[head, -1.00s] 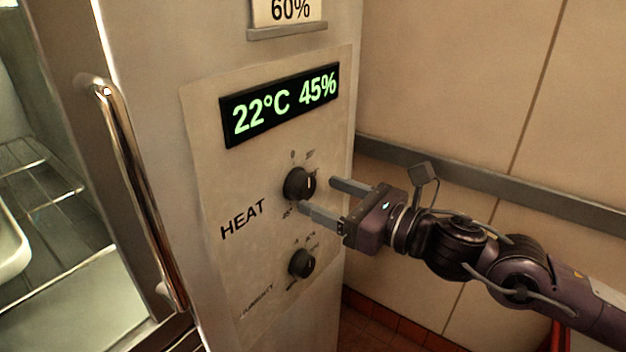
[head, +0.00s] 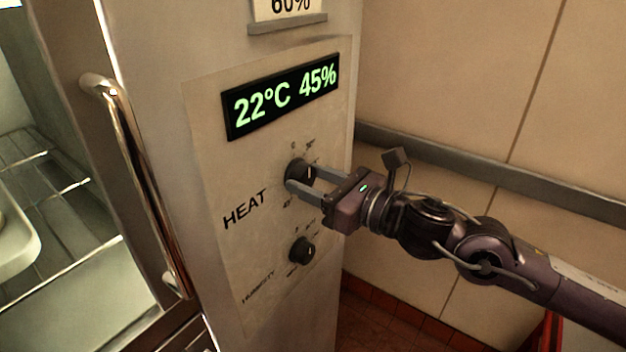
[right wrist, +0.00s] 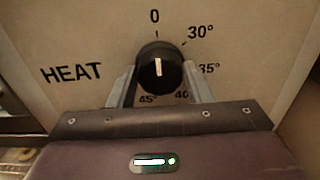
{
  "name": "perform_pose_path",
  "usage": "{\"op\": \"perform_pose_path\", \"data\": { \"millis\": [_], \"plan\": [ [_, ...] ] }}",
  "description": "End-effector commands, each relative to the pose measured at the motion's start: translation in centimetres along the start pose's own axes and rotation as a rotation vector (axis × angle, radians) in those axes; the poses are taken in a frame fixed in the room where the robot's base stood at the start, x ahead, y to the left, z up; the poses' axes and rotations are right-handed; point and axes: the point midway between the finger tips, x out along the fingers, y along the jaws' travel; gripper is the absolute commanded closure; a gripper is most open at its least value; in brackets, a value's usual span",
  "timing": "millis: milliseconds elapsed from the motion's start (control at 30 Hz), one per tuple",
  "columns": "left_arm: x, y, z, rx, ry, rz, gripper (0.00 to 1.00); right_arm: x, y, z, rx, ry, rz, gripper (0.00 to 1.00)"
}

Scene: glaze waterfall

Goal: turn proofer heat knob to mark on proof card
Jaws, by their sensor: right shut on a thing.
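The black heat knob (head: 299,173) is on the proofer's control panel, right of the word HEAT. In the right wrist view the heat knob (right wrist: 159,68) has its white line pointing straight up at 0. Marks 30°, 35°, 40 and 45° run clockwise around it. My right gripper (head: 302,180) is shut on the heat knob, one finger on each side. Its fingers (right wrist: 160,80) also show there. The display (head: 284,95) reads 22°C and 45%. The card (head: 289,9) above is cut off by the top edge; only "60%" shows. My left gripper is not in view.
The humidity knob (head: 301,250) sits below the heat knob. A long metal door handle (head: 137,170) stands at the left, beside the proofer's interior with wire racks (head: 55,180). A tiled wall with a grey rail (head: 480,175) is at the right.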

Motion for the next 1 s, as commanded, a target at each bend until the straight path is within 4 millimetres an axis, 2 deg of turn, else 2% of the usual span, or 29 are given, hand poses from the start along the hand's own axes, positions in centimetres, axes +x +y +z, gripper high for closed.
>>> {"op": "perform_pose_path", "data": {
  "millis": [267,467,1000],
  "plan": [
    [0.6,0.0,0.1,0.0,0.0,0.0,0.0,0.0,0.0,-0.2,0.046,-0.001,-0.001,0.78],
    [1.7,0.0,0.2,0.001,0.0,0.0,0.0,0.0,0.0,-0.3,0.16,-0.001,0.0,0.78],
    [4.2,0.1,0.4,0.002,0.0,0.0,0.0,0.0,0.0,-0.2,0.662,-0.001,0.001,0.78]
  ]
}}
